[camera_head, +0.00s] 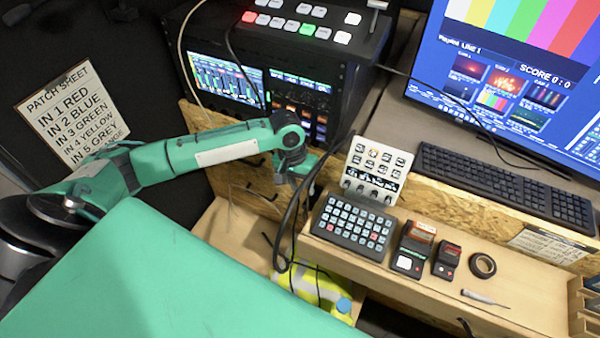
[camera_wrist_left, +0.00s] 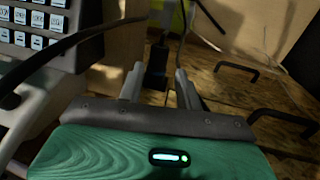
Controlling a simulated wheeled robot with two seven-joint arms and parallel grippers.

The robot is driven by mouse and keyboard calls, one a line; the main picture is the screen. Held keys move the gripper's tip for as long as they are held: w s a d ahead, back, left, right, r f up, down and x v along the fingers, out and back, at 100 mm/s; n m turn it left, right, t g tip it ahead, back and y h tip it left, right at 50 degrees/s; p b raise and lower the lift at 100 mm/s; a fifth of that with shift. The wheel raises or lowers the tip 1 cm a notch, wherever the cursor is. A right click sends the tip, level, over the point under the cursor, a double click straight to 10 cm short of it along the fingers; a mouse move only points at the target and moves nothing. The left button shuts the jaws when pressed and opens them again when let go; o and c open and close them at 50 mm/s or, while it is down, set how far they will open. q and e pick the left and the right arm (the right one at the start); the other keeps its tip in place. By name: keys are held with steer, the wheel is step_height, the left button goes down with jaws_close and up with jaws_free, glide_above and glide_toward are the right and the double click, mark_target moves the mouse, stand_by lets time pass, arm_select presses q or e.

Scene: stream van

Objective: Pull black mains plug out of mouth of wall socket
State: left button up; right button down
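In the left wrist view a black mains plug (camera_wrist_left: 157,60) with a dark cable stands upright beyond the fingertips, roughly in line with the gap between them. My left gripper (camera_wrist_left: 159,75) is open, one finger on each side of that gap. I cannot tell whether either finger touches the plug. The socket mouth is not clearly visible; the plug's lower end is dark. In the head view my left gripper (camera_head: 299,178) is at the wooden panel, mostly hidden by its own wrist, and the plug cannot be made out. My right gripper is not in view.
Black cables (camera_head: 290,215) hang close beside the left gripper. A white keypad panel (camera_head: 378,170) and a button pad (camera_head: 354,226) stand to its right, and the rack (camera_head: 335,85) is behind. Black handles (camera_wrist_left: 283,118) stick out of the wood in the wrist view.

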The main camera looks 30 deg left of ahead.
mark_target(305, 206)
arm_select(q)
steer(key=f, duration=0.3)
steer(key=d+f, duration=0.1)
steer(key=f, duration=0.3)
steer(key=shift+d+f, duration=0.1)
steer(key=shift+d, duration=0.1)
steer(key=shift+d+f, duration=0.15)
steer(key=shift+f, duration=0.5)
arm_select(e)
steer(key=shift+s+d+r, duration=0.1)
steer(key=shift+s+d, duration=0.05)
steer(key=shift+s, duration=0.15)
arm_select(q)
steer(key=c, duration=0.7)
steer(key=shift+s+r+p, duration=0.1)
steer(key=shift+s+p, duration=0.3)
steer(key=shift+p, duration=0.3)
steer(key=shift+c, duration=0.2)
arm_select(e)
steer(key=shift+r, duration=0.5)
